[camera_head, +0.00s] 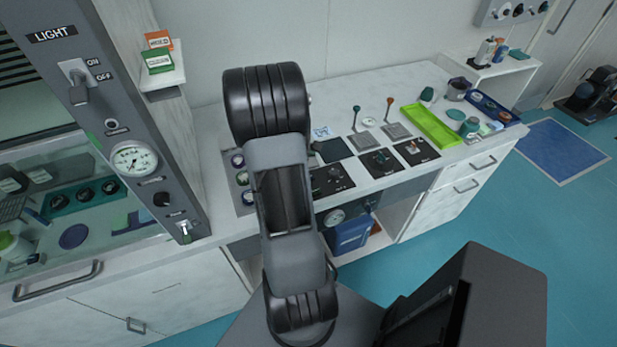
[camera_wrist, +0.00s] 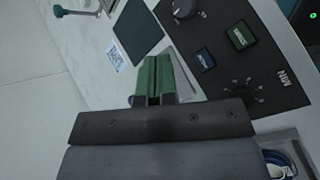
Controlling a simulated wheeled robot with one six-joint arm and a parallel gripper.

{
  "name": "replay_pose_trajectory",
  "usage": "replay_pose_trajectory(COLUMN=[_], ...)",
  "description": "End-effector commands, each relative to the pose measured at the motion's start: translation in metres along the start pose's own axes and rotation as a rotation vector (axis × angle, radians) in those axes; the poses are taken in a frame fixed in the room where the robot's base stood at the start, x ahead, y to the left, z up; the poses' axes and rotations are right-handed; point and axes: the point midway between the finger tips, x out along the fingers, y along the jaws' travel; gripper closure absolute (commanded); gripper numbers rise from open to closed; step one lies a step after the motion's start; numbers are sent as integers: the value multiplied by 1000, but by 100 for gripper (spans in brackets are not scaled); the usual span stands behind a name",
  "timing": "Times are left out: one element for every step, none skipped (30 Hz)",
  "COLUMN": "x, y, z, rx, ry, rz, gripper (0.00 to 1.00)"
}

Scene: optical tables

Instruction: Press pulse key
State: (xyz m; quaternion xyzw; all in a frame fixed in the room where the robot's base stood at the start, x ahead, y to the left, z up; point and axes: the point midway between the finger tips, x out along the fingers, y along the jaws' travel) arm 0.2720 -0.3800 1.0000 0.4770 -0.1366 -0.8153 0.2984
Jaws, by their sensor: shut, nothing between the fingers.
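In the wrist view my gripper (camera_wrist: 152,75) has green fingers held together with nothing between them. It is over the pale worktop, left of a black control panel (camera_wrist: 285,75). The panel carries a green square key (camera_wrist: 242,36) and a smaller blue key (camera_wrist: 205,60). Their labels are too small to read, so I cannot tell which is the pulse key. The fingertips are apart from both keys in the picture. In the head view my arm hides my gripper and part of the panel (camera_head: 333,180).
The panel also has a grey knob (camera_wrist: 183,8) and a dial marked MIN (camera_wrist: 242,93). A dark square pad (camera_wrist: 138,27) and a printed code tag (camera_wrist: 115,56) lie nearby.

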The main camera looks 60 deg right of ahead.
Motion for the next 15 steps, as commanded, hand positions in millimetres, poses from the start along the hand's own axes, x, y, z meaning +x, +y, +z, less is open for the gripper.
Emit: replay_pose_trajectory(x=[3, 4, 6, 7, 9, 11, 13, 15, 18, 21, 24, 27, 30, 33, 36], y=[-2, -3, -4, -6, -7, -9, -10, -12, -14, -16, -18, -20, -22, -24, -27], z=[-2, -3, -4, -5, -6, -8, -10, -11, -14, -15, -17, -20, -22, -24, -26], rx=[-1, -1, -1, -1, -1, -1, 0, 0, 0, 0, -1, -1, -2, -2, -1], ry=[0, 0, 0, 0, 0, 0, 0, 0, 0, 0, 0, 0, 0, 0, 1], rz=[0, -1, -1, -1, -1, -1, -1, -1, -1, -2, -2, -2, -2, -2, -1], gripper=[100, 100, 100, 100, 100, 100, 100, 100, 100, 100, 100, 100, 100, 100, 100])
